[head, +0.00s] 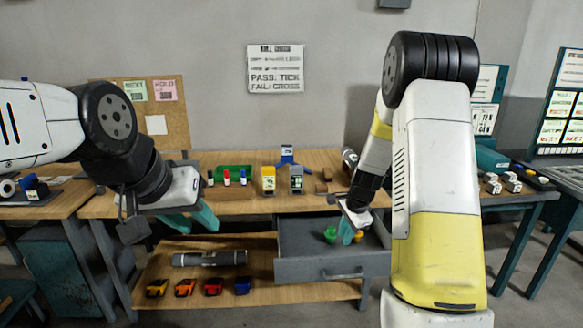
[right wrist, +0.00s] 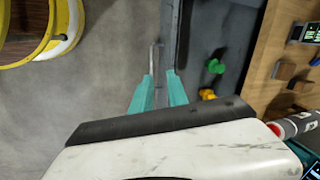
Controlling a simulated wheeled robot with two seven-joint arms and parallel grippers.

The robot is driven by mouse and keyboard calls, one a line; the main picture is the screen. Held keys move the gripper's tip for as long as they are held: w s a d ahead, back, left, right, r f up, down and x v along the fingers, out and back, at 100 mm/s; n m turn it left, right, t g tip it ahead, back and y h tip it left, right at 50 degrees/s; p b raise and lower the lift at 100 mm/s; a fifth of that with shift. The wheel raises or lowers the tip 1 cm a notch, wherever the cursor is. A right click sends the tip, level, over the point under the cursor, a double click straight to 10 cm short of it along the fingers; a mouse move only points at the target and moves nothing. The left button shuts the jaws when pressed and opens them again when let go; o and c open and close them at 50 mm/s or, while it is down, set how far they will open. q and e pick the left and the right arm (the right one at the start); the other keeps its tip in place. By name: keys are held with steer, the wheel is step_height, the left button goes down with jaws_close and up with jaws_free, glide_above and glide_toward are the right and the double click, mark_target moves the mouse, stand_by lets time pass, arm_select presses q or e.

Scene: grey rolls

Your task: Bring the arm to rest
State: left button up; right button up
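My left gripper (head: 191,219) hangs in front of the workbench's left part in the head view. Its teal fingers are spread, with nothing between them. My right gripper (head: 350,232) appears over the open grey drawer (head: 300,240) in the head view. In the right wrist view its two teal fingers (right wrist: 160,82) are apart, with nothing held between them. The drawer's handle (right wrist: 154,58) shows just beyond the fingertips there; I cannot tell how far below them it lies. A green piece (head: 330,234) and a yellow piece (right wrist: 207,94) lie in the drawer.
The wooden workbench (head: 240,199) holds a green bin (head: 232,173), markers and small devices. The lower shelf (head: 255,295) carries a grey cylinder (head: 209,258) and several coloured blocks. A side table with small parts stands right. The drawer juts out toward me.

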steer(key=s+a+r+n+t+y, duration=0.1)
steer(key=s+a+r+n, duration=0.1)
steer(key=s+r+n, duration=0.5)
steer(key=s+a+r+t, duration=0.1)
steer(key=s+a+r, duration=0.25)
steer(key=r, duration=0.85)
steer(key=s+r+n, duration=0.3)
steer(key=s+n, duration=0.1)
steer(key=s, duration=0.4)
steer(key=s+r+n+t, duration=0.1)
steer(key=s+r+n, duration=0.2)
steer(key=s, duration=0.6)
steer(key=shift+s+a+r+n, duration=0.15)
steer(key=shift+a+r+n, duration=0.05)
steer(key=shift+n, duration=0.3)
steer(key=shift+d, duration=0.1)
